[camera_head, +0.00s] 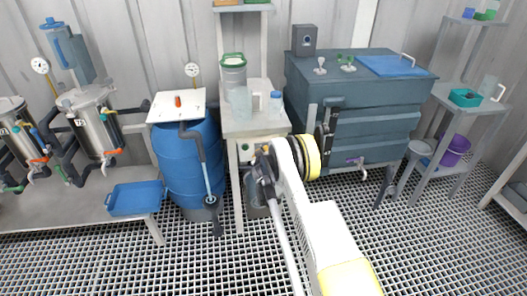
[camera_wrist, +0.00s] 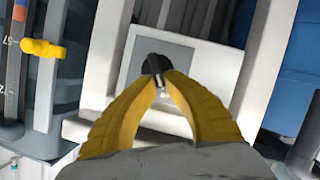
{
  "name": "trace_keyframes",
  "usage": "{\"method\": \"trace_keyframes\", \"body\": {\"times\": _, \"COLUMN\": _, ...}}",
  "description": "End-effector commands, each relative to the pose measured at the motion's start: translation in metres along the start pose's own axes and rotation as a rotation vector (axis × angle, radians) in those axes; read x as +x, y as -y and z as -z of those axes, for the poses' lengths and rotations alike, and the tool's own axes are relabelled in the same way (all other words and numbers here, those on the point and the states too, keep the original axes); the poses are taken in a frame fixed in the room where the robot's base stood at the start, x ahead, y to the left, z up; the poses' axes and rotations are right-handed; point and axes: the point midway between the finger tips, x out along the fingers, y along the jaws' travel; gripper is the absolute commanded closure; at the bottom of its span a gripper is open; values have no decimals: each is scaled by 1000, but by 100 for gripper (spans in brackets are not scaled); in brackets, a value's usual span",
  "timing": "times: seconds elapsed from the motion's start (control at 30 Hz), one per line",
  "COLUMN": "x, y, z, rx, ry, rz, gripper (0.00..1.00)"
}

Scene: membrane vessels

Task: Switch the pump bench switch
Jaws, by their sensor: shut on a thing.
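A blue barrel (camera_head: 187,158) stands left of the bench, with a black-handled hose in front. A dark grey tank (camera_head: 358,100) stands to the right. A jug and bottles stand on the bench. The grated floor (camera_head: 120,265) in front is clear.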

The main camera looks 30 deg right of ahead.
Motion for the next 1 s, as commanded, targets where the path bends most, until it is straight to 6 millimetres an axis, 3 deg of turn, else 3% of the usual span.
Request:
{"method": "trace_keyframes", "body": {"times": 0.3, "x": 1, "y": 1, "z": -5, "rx": -93, "ry": 9, "rz": -41, "gripper": 100}}
{"method": "trace_keyframes", "body": {"times": 0.8, "x": 1, "y": -1, "z": -6, "rx": -107, "ry": 11, "rz": -49, "gripper": 100}}
{"method": "trace_keyframes", "body": {"times": 0.83, "x": 1, "y": -1, "z": -6, "rx": -107, "ry": 11, "rz": -49, "gripper": 82}}
{"method": "trace_keyframes", "body": {"times": 0.9, "x": 1, "y": -1, "z": -6, "rx": -107, "ry": 11, "rz": -49, "gripper": 60}}
{"method": "trace_keyframes", "body": {"times": 0.97, "x": 1, "y": 0, "z": -5, "rx": -107, "ry": 9, "rz": -48, "gripper": 42}}
{"method": "trace_keyframes", "body": {"times": 1.0, "x": 1, "y": 0, "z": -4, "rx": -107, "ry": 9, "rz": -48, "gripper": 42}}
